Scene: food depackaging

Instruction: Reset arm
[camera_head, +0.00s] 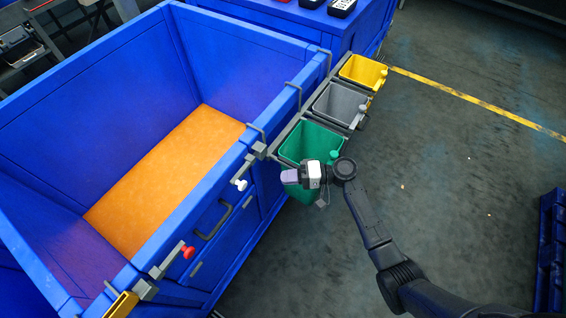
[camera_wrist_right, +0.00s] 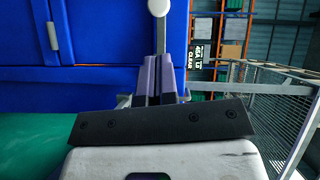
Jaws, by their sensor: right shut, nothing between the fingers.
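My right arm comes in from the lower right in the head view. Its gripper (camera_head: 291,177) is over the near part of the green bin (camera_head: 300,135), which hangs on the side of the big blue container. In the right wrist view the purple-grey fingers (camera_wrist_right: 161,78) are together with nothing between them. They point toward the blue container wall (camera_wrist_right: 105,40). My left gripper is not in the head view.
A grey bin (camera_head: 342,103) and a yellow bin (camera_head: 363,72) hang beyond the green one. The blue container (camera_head: 225,150) has an orange floor (camera_head: 165,180). Red (camera_head: 188,252) and white (camera_head: 240,184) knobs stick out from its side.

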